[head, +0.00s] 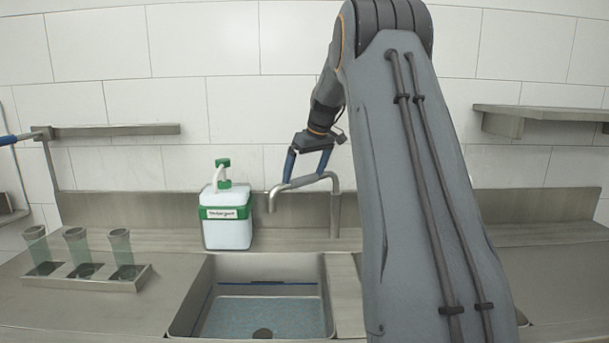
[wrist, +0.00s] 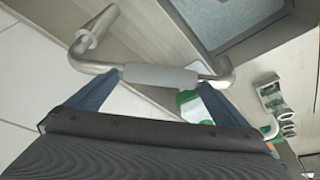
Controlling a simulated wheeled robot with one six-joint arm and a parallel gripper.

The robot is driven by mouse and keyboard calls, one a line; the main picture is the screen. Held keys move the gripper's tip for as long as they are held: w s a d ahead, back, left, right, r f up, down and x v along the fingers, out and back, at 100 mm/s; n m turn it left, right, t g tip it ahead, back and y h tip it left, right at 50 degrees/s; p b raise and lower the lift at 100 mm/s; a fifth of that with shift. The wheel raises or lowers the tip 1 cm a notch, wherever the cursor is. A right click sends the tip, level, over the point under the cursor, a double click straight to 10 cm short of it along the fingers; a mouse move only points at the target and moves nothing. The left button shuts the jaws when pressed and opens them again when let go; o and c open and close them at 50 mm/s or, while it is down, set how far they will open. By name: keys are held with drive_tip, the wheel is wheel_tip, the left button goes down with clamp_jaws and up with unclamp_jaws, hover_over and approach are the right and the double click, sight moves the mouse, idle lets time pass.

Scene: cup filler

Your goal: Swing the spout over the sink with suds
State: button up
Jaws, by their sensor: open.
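The metal spout (head: 335,210) rises behind the counter, and its arm points left and toward me. Its outlet end (head: 271,200) hangs on the visible sink's side, beside the detergent bottle. My gripper (head: 303,178) is open at the spout's arm. In the wrist view its fingers (wrist: 155,98) stand on either side of the pale sleeve (wrist: 160,77) on the arm. I cannot tell whether they touch it. The left sink (head: 325,300) holds bluish water or a speckled bluish bottom; I cannot make out suds. A second sink on the right is mostly hidden behind my arm.
The white and green detergent bottle (head: 227,222) stands left of the spout. A rack (head: 140,281) with 3 clear cups is at far left. Wall shelves (head: 118,130) are on both sides. The tiled wall is close behind the spout.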

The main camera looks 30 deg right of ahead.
drive_tip(key=b+v, duration=0.2)
drive_tip(key=v, duration=0.6)
drive_tip(key=shift+a, duration=0.1)
idle(0.4)
